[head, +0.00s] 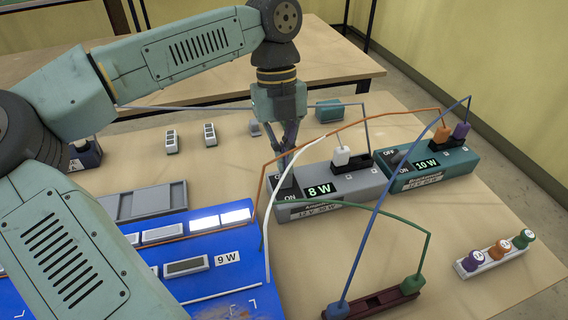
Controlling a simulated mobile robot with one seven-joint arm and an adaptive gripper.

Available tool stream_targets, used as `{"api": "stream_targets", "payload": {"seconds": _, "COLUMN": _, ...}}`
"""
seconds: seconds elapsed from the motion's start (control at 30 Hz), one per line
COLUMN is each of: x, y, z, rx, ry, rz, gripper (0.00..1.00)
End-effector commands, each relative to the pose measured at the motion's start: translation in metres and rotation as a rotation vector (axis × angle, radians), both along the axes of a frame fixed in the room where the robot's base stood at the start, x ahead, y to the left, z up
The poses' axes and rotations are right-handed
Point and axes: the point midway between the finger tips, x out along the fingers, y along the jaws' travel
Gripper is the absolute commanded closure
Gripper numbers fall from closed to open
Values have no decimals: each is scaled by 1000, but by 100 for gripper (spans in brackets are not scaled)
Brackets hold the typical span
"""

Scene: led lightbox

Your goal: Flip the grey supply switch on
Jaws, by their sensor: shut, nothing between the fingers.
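The grey supply (352,190) stands on the table right of the blue board, its display reading 8 W. Its switch (285,182) is at the left end of its top, above the ON label. My gripper (284,163) points down with its fingers shut and empty, at the far side of this switch. The fingers partly cover the switch, so its tilt and any contact are hard to tell. A white plug and a black plug block sit on the supply's top.
A teal supply (437,172) reading 10 W stands close on the right. Orange, white, green and blue wires arch around the supplies. The blue board (236,279) has two bright panels (220,219). A dark red connector block (376,305) and a plug rack (492,260) lie in front.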

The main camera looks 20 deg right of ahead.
Motion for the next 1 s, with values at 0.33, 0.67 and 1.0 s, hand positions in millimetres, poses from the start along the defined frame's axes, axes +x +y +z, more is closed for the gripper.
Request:
{"api": "stream_targets", "payload": {"seconds": 0.33, "x": 6, "y": 0, "z": 2, "rx": 4, "ry": 6, "rz": -1, "gripper": 100}}
{"api": "stream_targets", "payload": {"seconds": 0.67, "x": 7, "y": 0, "z": 38, "rx": 2, "ry": 3, "rz": 0, "gripper": 100}}
{"api": "stream_targets", "payload": {"seconds": 1.0, "x": 7, "y": 0, "z": 69, "rx": 1, "ry": 2, "rz": 0, "gripper": 100}}
